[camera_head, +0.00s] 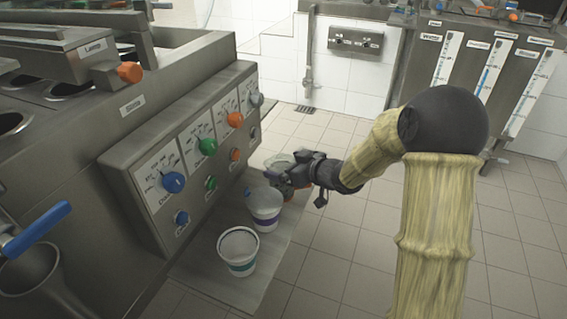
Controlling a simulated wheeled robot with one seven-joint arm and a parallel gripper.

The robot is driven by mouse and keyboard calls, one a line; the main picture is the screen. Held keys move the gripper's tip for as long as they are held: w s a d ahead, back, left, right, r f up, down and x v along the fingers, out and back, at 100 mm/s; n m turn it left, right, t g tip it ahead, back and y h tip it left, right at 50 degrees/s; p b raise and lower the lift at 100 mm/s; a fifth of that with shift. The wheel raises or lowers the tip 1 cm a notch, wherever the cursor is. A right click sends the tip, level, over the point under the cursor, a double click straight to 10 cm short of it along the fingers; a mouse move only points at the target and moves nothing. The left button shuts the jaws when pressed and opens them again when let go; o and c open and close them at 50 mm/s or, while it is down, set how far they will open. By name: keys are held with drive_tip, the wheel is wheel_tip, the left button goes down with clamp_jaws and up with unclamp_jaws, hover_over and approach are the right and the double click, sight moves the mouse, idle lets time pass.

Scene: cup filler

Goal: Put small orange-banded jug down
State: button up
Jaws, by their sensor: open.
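My gripper (287,178) is at the far end of the row of jugs, beside the metal machine. Its jaws are open. A small pale jug (279,160) is right at the gripper, mostly hidden behind it. I cannot clearly see its band, or whether the jaws touch it. A jug with a purple band (265,210) stands on the metal shelf (283,248), just nearer than the gripper. A jug with a teal band (239,252) stands nearer still.
The machine's front panel (176,150) carries blue, green and orange knobs to the left of the jugs. A blue-handled lever (38,228) is at lower left. Tiled floor (335,262) is open to the right. A metal cabinet (470,60) with level gauges stands at the back right.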

drive_tip(key=p+v, duration=0.3)
drive_tip(key=v, duration=0.7)
drive_tip(key=shift+d+p, duration=0.25)
drive_tip(key=shift+p, duration=0.05)
drive_tip(key=shift+s+r, duration=0.1)
drive_tip(key=s+d+f+m+g+h, duration=0.1)
drive_tip(key=s+d+f+m+h, duration=0.1)
drive_tip(key=s+d+m+h, duration=0.55)
drive_tip(key=s+d+m+g+h, duration=0.2)
drive_tip(key=s+g, duration=0.3)
drive_tip(key=s, duration=0.7)
drive_tip(key=shift+f+g, duration=0.3)
drive_tip(key=shift+f, duration=0.15)
drive_tip(key=shift+d+r, duration=0.1)
drive_tip(key=shift+d, duration=0.05)
